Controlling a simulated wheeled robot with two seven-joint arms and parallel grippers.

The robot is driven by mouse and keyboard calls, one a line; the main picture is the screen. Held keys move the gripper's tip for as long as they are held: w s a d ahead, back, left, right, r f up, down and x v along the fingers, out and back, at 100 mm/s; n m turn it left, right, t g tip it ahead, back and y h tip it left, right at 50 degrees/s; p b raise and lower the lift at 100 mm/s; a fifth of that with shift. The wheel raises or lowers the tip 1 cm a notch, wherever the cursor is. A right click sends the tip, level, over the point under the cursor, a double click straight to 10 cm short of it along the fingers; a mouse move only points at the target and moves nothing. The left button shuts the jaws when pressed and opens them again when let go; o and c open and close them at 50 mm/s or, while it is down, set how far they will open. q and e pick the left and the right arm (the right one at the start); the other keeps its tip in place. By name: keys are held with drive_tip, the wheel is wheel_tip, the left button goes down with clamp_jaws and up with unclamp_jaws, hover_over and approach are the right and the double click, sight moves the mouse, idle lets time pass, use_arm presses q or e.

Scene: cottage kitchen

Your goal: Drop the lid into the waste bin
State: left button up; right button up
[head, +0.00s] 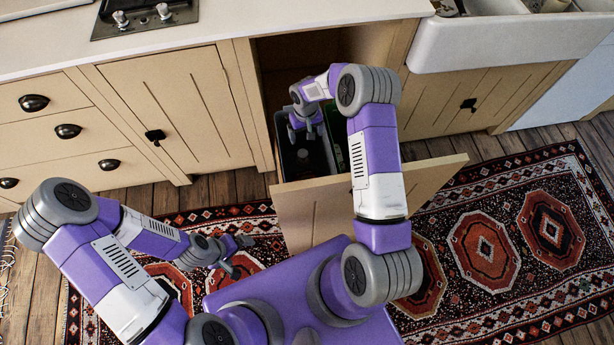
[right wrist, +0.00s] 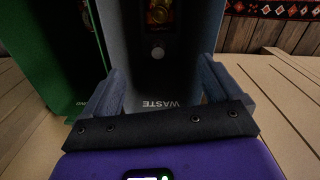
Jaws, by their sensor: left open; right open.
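The dark grey waste bin (right wrist: 188,104), marked WASTE, stands in the pulled-out cabinet drawer; it also shows in the head view (head: 290,158). My right gripper (right wrist: 160,85) is open over the bin, with nothing between its fingers; in the head view it points down at the bin (head: 306,128). A small pale round thing (right wrist: 157,54), which looks like the lid, shows within the bin's outline, beyond the fingertips. Its exact depth is hard to tell. My left gripper (head: 238,258) is open and empty over the rug, away from the drawer.
A green bin (right wrist: 62,50) stands beside the waste bin. A can-like item with a coloured picture (right wrist: 160,12) lies in the waste bin. The drawer front (head: 300,212) juts out over the patterned rug (head: 485,245). A white sink (head: 480,42) is at the right.

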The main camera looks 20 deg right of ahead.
wheel_tip(320, 180, up, 7)
drive_tip(key=p, duration=0.2)
idle(0.5)
